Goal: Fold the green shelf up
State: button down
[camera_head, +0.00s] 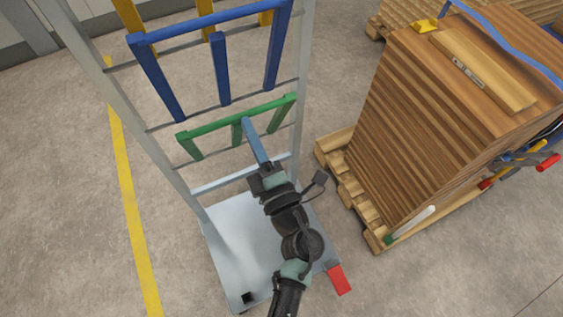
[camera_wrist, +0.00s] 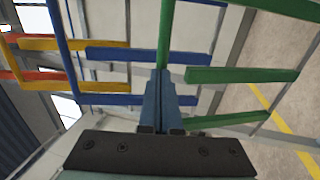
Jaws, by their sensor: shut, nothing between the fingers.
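The green shelf (camera_head: 215,126) is a long bar with several short arms, low on a grey upright rack. In the head view its long bar slopes up to the right and the arms hang toward the rack. My gripper (camera_head: 247,122) has blue fingers closed together and empty, with the tips at the middle of the green bar. I cannot tell whether they touch it. In the wrist view the closed fingers (camera_wrist: 160,73) point up at the end of a green bar, and more green arms (camera_wrist: 240,75) lie to the right.
A blue shelf (camera_head: 205,20) is above the green one, with yellow parts (camera_head: 130,15) higher up. The rack's grey base plate (camera_head: 235,255) lies under my arm. A pallet (camera_head: 355,190) with stacked brown boards (camera_head: 430,110) stands close on the right. Floor is clear on the left.

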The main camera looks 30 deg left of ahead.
aim_at(242, 114)
jog(key=shift+w+a+r+g+h+p, duration=0.2)
jog(key=shift+w+a+r+p, duration=0.35)
jog(key=shift+p, duration=0.5)
jog(key=shift+w+a+r+g+h+p, duration=0.2)
jog(key=shift+w+a+r+p, duration=0.15)
jog(key=shift+a+p, duration=0.5)
jog(key=shift+d+r+p, duration=0.15)
jog(key=shift+p, duration=0.2)
